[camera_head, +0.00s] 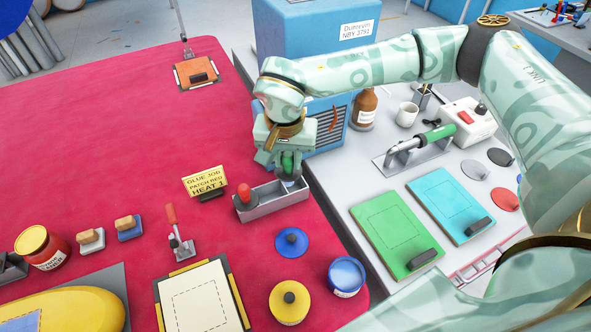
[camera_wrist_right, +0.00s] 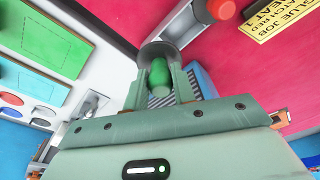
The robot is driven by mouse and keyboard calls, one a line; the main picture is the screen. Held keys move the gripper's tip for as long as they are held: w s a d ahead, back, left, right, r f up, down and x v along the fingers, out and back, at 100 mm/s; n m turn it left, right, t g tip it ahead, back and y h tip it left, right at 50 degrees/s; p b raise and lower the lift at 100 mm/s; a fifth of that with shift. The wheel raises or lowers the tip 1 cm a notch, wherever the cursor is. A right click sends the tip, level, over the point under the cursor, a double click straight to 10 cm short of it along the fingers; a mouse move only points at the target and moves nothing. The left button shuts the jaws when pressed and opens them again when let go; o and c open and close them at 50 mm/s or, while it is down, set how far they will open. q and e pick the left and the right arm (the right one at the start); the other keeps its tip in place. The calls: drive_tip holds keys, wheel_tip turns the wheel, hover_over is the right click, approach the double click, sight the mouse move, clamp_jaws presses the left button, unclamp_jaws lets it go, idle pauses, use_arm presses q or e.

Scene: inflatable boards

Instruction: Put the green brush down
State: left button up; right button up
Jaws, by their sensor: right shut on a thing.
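My right gripper (camera_head: 287,162) is shut on the green brush (camera_head: 289,166), over the right end of a grey metal tray (camera_head: 277,206). The brush's lower end shows at that end of the tray; I cannot tell whether it touches the tray's floor. A red brush (camera_head: 245,196) stands in the tray's left end. In the right wrist view the green brush (camera_wrist_right: 158,76) sits between the fingers, and the red brush (camera_wrist_right: 216,10) is beyond it. My left gripper is not in view.
A yellow sign (camera_head: 204,181) stands left of the tray. A blue lid (camera_head: 291,242) lies in front of it on the red sheet. A blue machine (camera_head: 325,125) stands close behind the gripper. On the right are a green board (camera_head: 385,225) and a cyan board (camera_head: 450,205).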

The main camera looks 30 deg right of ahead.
sight(294, 172)
drive_tip(key=f, duration=0.1)
drive_tip(key=w+d+f, duration=0.1)
drive_tip(key=d+f, duration=0.1)
drive_tip(key=shift+w+f+b, duration=0.3)
drive_tip(key=shift+w+b, duration=0.05)
drive_tip(key=shift+w, duration=0.05)
drive_tip(key=f, duration=0.2)
drive_tip(key=f+b, duration=0.1)
drive_tip(key=shift+w+d+f, duration=0.1)
drive_tip(key=shift+d+f, duration=0.15)
drive_tip(key=shift+f, duration=0.05)
drive_tip(key=shift+r, duration=0.1)
drive_tip(key=shift+f, duration=0.4)
drive_tip(key=o, duration=0.9)
drive_tip(key=shift+f, duration=0.1)
drive_tip(key=shift+c, duration=0.2)
drive_tip(key=r+p, duration=0.1)
drive_tip(key=r, duration=0.3)
drive_tip(key=s+r+p, duration=0.1)
drive_tip(key=r, duration=0.3)
drive_tip(key=a+r+p, duration=0.1)
drive_tip(key=r, duration=0.4)
drive_tip(key=shift+s, duration=0.15)
